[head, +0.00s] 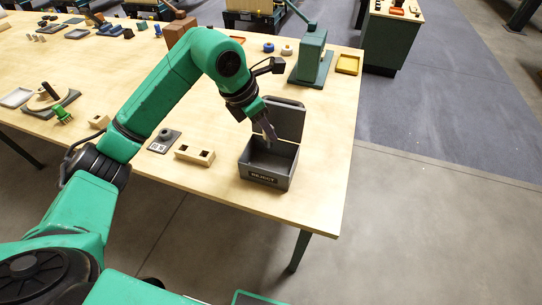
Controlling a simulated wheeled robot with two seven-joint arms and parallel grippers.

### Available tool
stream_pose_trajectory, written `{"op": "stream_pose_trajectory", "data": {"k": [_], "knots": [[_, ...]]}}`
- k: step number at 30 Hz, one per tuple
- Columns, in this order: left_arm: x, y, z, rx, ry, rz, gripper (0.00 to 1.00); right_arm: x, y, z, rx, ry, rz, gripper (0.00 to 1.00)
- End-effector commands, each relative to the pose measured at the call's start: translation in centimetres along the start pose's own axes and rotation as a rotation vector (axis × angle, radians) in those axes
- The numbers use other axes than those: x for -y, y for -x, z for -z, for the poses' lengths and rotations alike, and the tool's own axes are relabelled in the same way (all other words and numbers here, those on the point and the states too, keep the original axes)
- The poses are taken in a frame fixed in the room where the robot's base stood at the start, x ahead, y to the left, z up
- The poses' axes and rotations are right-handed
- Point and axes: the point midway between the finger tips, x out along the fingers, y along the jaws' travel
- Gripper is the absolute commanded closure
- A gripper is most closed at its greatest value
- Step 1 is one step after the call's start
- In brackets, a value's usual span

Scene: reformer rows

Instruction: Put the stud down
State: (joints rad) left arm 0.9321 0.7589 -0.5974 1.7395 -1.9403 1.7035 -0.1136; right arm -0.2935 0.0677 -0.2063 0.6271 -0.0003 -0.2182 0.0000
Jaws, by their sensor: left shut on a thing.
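My left gripper (269,137) points down over the open grey box (266,181) labelled REJECT, near the right end of the wooden table. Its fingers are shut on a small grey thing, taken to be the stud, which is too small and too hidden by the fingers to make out. The fingertips are in front of the box's raised lid and look to be above its opening. The part of the box's inside that shows looks empty. My right gripper is not in view.
A pale block with square holes (194,155) and a grey plate with a round part (165,141) lie left of the box. The table top right of the box is clear.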

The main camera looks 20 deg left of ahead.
Motion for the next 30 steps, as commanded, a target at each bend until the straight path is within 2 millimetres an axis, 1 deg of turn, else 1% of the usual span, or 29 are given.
{"op": "stream_pose_trajectory", "data": {"k": [1,3,8,12,15,20,23,24,26,27,30], "knots": [[0.1,-1.4,0.8,-0.005,0.001,0.004,1.00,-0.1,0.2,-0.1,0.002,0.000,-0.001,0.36],[0.1,-3.2,1.4,-0.003,0.000,0.004,1.00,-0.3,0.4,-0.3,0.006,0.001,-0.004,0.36],[0.1,-5.8,2.4,0.000,-0.001,0.002,1.00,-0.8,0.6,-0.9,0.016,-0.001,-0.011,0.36],[0.1,-8.2,3.4,-0.001,0.000,0.002,1.00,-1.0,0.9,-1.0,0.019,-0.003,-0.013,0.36],[0.0,-8.8,3.6,0.002,-0.002,-0.001,1.00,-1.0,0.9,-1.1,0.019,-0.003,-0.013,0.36],[0.0,-8.8,3.6,0.002,-0.002,-0.001,1.00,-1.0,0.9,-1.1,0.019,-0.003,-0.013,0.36],[0.0,-9.2,3.8,0.002,-0.002,-0.001,1.00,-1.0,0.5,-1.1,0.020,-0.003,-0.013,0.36],[0.0,-9.2,3.8,0.001,-0.002,-0.001,0.62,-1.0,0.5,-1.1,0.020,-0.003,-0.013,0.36],[0.0,-9.1,3.7,0.001,-0.002,-0.001,0.39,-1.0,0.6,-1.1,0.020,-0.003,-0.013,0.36],[0.0,-9.1,3.7,0.001,-0.002,-0.001,0.36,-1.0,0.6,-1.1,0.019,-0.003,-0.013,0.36],[0.0,-9.1,3.7,0.001,-0.002,-0.001,0.36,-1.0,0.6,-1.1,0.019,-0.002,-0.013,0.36]]}}
